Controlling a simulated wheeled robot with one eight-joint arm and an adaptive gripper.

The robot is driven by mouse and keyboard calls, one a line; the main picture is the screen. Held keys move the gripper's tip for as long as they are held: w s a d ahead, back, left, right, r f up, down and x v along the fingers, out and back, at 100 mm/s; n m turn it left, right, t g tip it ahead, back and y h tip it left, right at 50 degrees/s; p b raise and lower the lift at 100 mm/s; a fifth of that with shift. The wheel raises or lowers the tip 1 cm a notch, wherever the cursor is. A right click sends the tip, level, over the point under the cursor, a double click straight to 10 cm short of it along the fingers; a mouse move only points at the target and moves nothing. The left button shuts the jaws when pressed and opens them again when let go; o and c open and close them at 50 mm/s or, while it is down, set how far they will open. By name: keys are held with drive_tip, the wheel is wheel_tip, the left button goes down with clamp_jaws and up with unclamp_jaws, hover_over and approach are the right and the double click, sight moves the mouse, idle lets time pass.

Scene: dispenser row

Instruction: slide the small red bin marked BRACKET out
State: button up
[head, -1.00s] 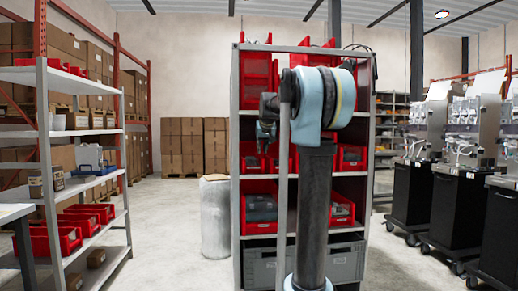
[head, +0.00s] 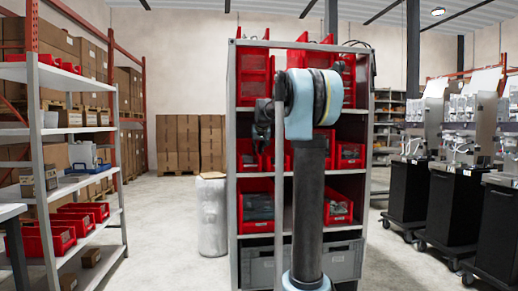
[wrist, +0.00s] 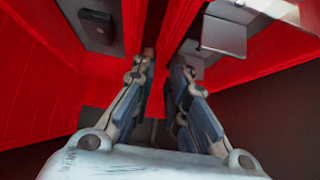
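Small red bins stand on the middle shelf of the grey rack, one at the left (head: 249,158) and one at the right (head: 350,155). No BRACKET marking is readable, so I cannot tell which bin carries it. My gripper (head: 261,133) is in front of the rack's left half, level with the middle row. In the wrist view, my gripper's two fingers (wrist: 164,60) are apart with a narrow gap. Red bin walls show at the left (wrist: 40,65) and right (wrist: 265,55); I cannot tell whether the fingers touch one. My arm hides the middle of the row.
Larger red bins (head: 257,207) sit on the shelf below, with grey crates (head: 345,262) at the bottom. A side shelf (head: 85,187) stands at left and dark carts (head: 455,215) at right. A wrapped cylinder (head: 212,215) stands left of the rack. Some floor is clear.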

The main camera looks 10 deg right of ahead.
drive_tip(key=shift+x, duration=1.5)
drive_tip(key=shift+c, duration=0.5)
clamp_jaws()
drive_tip(key=shift+s, duration=0.1)
